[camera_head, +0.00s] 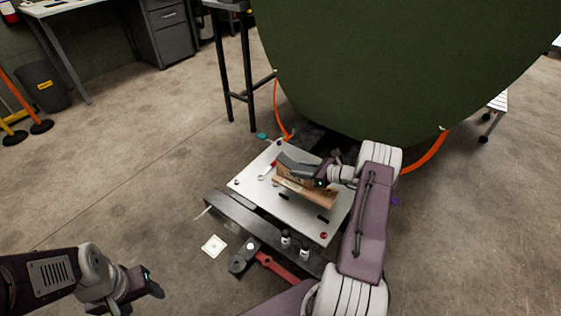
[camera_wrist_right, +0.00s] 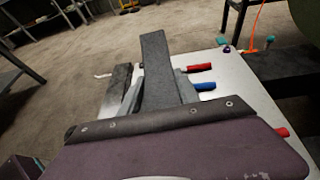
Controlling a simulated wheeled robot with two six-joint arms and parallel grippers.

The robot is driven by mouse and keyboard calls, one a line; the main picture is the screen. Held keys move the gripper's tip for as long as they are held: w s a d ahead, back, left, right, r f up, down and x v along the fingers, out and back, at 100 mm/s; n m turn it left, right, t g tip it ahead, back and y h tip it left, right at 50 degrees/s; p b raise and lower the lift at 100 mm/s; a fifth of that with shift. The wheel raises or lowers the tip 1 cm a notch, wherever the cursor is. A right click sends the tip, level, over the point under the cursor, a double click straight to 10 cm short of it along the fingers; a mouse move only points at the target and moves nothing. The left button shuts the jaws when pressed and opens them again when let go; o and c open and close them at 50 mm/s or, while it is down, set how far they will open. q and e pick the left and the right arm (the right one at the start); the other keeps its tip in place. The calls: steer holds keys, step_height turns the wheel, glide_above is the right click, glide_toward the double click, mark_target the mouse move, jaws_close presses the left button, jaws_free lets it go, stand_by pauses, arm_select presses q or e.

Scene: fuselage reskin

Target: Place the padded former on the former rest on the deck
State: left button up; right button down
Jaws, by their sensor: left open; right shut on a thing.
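A wooden block (camera_head: 310,194) with a grey upper part (camera_head: 293,163), which looks like the padded former, is over the pale metal deck plate (camera_head: 262,178). My right gripper (camera_head: 318,182) is shut on it from the right, and the gripper partly covers it. I cannot tell whether the block touches the plate, nor pick out the former rest apart from it. In the right wrist view a dark grey bar (camera_wrist_right: 159,75) stands out over the deck plate (camera_wrist_right: 232,90). My left gripper (camera_head: 152,288) is open and empty at the lower left, away from the deck.
Red (camera_wrist_right: 200,68) and blue (camera_wrist_right: 205,86) tool handles lie on the plate. A wrench (camera_head: 268,170) lies at its left side. A dark rail (camera_head: 245,218) and a red-handled tool (camera_head: 275,268) are in front. The large green fuselage (camera_head: 400,60) hangs behind.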

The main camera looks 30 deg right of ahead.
mark_target(324, 191)
steer(key=shift+s+d+r+m+t+h+p, duration=0.1)
steer(key=shift+s+d+m+t+h+p, duration=0.1)
steer(key=shift+s+d, duration=0.35)
steer(key=shift+s+d+r+m+t+h+p, duration=0.1)
steer(key=shift+s+d+m+h+p, duration=0.1)
steer(key=shift+d, duration=0.5)
steer(key=shift+f+b, duration=2.85)
steer(key=shift+f, duration=0.65)
steer(key=shift+f+b, duration=0.5)
steer(key=shift+f, duration=0.1)
steer(key=c, duration=0.8)
jaws_free()
steer(key=shift+r, duration=0.1)
steer(key=p+v, duration=0.4)
steer(key=v, duration=0.4)
steer(key=shift+s+r, duration=0.2)
steer(key=shift+r, duration=0.05)
steer(key=shift+s+d, duration=0.15)
steer(key=shift+s, duration=0.15)
